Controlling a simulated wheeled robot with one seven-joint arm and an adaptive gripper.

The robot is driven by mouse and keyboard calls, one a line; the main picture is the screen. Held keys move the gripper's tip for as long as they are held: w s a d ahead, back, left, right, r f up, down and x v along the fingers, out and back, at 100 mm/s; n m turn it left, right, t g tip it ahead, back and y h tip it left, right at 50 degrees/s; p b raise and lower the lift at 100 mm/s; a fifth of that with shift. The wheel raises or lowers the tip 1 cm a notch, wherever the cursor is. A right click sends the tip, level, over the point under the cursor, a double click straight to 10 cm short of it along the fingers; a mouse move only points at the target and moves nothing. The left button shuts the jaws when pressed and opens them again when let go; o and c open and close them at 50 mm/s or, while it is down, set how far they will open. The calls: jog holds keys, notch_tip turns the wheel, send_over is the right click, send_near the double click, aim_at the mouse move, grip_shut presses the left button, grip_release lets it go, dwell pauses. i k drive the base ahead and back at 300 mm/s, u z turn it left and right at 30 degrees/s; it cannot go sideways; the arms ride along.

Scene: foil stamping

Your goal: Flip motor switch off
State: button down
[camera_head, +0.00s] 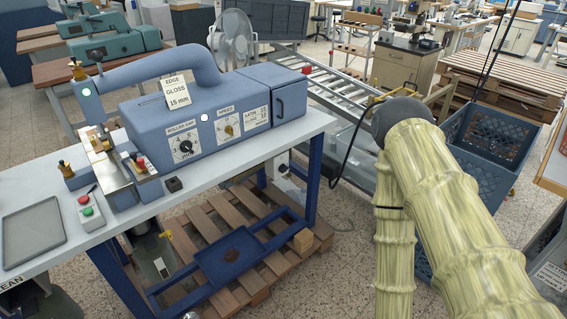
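A blue foil stamping machine (215,115) stands on a white-topped bench at the left. A grey button box with red and green buttons (89,211) sits on the bench top in front of it. A smaller control with a red button (141,165) is near the machine's rollers. Two dials, a roller gap dial (185,147) and a speed dial (229,130), are on the machine's front. I cannot tell which control is the motor switch, nor its state. My arm, in a pale yellow sleeve, rises at the right, away from the controls. My gripper is not visible.
A grey tray (33,232) lies on the bench's left end. A small black block (173,184) sits at the front edge. A wooden pallet (216,232) is under the bench. A roller conveyor (338,88) runs behind.

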aim_at(282, 168)
jog(key=z, duration=0.55)
jog(key=i, duration=0.95)
jog(key=u, duration=0.65)
